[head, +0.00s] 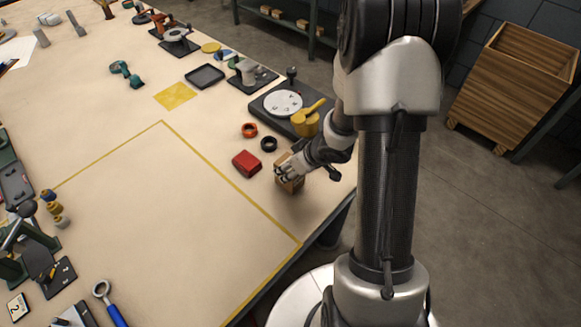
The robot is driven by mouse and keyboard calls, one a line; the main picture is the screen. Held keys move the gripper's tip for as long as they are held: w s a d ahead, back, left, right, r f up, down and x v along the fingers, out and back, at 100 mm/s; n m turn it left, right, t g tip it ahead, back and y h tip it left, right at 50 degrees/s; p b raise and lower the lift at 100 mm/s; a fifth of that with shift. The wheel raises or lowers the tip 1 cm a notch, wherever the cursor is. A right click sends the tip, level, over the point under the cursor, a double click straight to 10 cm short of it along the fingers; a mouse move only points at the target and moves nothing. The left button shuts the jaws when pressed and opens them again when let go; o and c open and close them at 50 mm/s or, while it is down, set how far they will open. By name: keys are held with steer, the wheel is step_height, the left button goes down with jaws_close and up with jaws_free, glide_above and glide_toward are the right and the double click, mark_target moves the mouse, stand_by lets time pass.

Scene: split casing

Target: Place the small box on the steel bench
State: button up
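A small tan box (290,185) is at the right side of the large cream-topped table (130,205), near its edge. My gripper (289,172) is over the top of this box, with its fingers at or against it. The view is too small to tell whether the fingers are closed on the box, or whether the box rests on the table or is slightly raised. A dark metal-framed bench (311,35) stands at the back, beyond the table; only its lower part shows, with small boxes on a low shelf.
A red block (246,163), an orange ring (249,130) and a black ring (269,144) lie close to my gripper. A dark station with a white dial (282,103) and a yellow mallet-like piece (307,121) stands just behind. A wooden crate (510,90) is at right. The yellow-outlined area is clear.

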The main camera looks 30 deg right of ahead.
steer(key=shift+f, duration=0.2)
steer(key=o, duration=1.3)
steer(key=shift+s+r+p, duration=0.15)
steer(key=shift+r+p, duration=0.2)
steer(key=shift+r, duration=0.2)
steer(key=s+d+r+m+h+p, duration=0.2)
steer(key=s+r+h+p, duration=0.15)
steer(key=r, duration=1.05)
steer(key=s+d+r+m+h+p, duration=0.1)
steer(key=s+r+h+p, duration=0.25)
steer(key=r, duration=1.05)
steer(key=s+a+r+y, duration=0.2)
steer(key=s+a, duration=0.5)
steer(key=s, duration=0.1)
steer(key=s+a+r+m+g+y, duration=0.1)
steer(key=s+a+r+y, duration=0.1)
steer(key=s+a, duration=0.5)
steer(key=shift+s+a+r+g+y, duration=0.15)
steer(key=shift+s+r+g+y, duration=0.2)
steer(key=shift+r, duration=0.2)
